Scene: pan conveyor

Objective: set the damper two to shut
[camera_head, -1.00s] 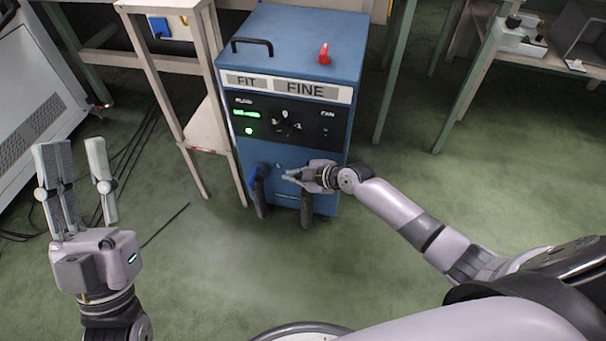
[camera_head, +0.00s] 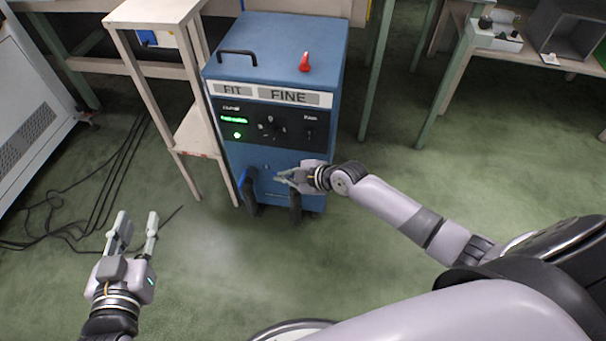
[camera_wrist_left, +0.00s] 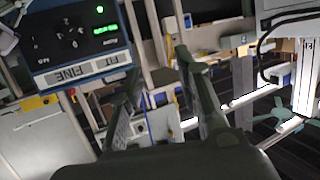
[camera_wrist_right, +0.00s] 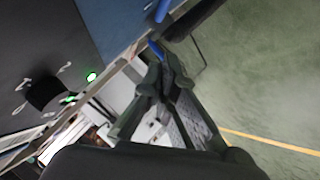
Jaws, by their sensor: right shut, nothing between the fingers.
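A blue cabinet (camera_head: 272,62) stands ahead, with FIT and FINE labels and a black panel (camera_head: 268,128) carrying a dark knob and green lights. The panel also shows upside down in the left wrist view (camera_wrist_left: 75,42). A blue lever-like part (camera_head: 246,177) is low on the cabinet's front left; I cannot tell which part is damper two. My right gripper (camera_head: 279,178) is shut and empty, in front of the lower cabinet face; its closed fingertips show near a blue piece in the right wrist view (camera_wrist_right: 156,48). My left gripper (camera_head: 136,226) is open and empty over the floor at left.
A red cone-shaped piece (camera_head: 305,62) and a black handle (camera_head: 237,54) are on the cabinet top. A dark hose end (camera_head: 295,205) hangs at its base. A light wooden table (camera_head: 150,14) stands close at left. Cables (camera_head: 100,205) lie on the green floor.

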